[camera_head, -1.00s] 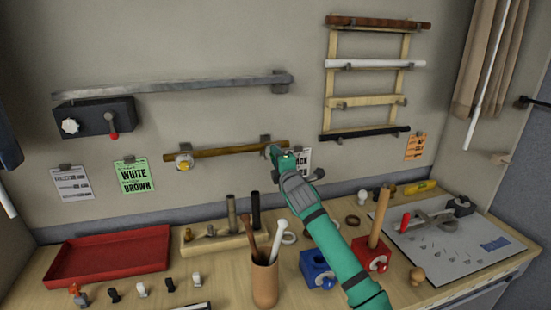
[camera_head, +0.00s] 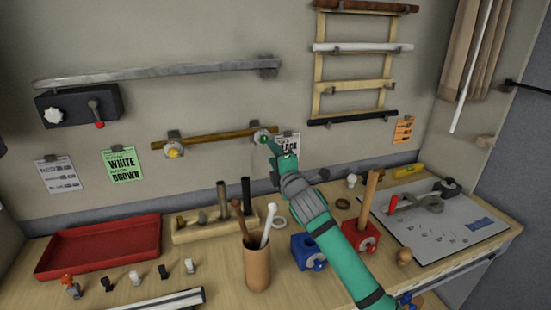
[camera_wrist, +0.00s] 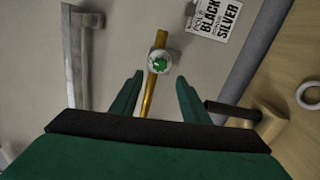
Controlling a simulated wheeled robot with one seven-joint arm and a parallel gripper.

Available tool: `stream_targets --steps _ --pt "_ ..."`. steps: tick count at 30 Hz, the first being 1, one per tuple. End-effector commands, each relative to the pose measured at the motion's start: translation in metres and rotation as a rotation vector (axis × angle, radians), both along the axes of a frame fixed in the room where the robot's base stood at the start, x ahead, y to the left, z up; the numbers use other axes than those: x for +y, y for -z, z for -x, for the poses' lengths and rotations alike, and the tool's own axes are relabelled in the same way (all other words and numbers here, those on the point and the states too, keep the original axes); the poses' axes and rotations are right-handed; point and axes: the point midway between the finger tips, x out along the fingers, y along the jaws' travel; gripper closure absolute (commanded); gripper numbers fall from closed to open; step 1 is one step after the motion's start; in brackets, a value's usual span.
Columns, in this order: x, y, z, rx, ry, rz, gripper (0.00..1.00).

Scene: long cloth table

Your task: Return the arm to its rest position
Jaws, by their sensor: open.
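My gripper (camera_head: 271,146) is at the right end of the brown-gold rod (camera_head: 215,140) on the wall; it is seen nearly edge-on in the head view. In the wrist view its two green fingers (camera_wrist: 160,92) are apart with nothing gripped between them. A white round end piece with a green centre (camera_wrist: 160,62) sits on the rod just beyond the fingertips. The rod (camera_wrist: 149,98) runs back between the fingers in the picture; whether they touch it I cannot tell. My green arm reaches up from the lower right over the table.
Under the arm stand a blue block (camera_head: 308,252) and a red block (camera_head: 360,236) with an upright wooden rod. A brown cup (camera_head: 257,268) of sticks is left of it. A red tray (camera_head: 100,247) lies left. A wall rack (camera_head: 318,75) hangs above right.

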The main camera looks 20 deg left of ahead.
Motion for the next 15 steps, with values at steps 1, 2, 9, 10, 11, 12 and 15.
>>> stream_targets --steps 1,2,9,10,11,12,15 --pt "-0.003 0.000 0.005 0.001 -0.001 -0.001 0.58" --pt "-0.004 0.001 0.007 0.001 -0.001 -0.001 0.58" --pt "-0.008 0.000 0.015 0.000 -0.003 0.000 0.58" --pt "-0.008 0.000 0.015 0.000 -0.002 0.000 0.58" --pt "-0.008 0.000 0.015 0.000 -0.002 0.000 0.58" --pt "-0.008 0.000 0.015 0.000 -0.002 0.000 0.58" --pt "-0.009 0.000 0.015 0.001 -0.001 -0.001 0.58"
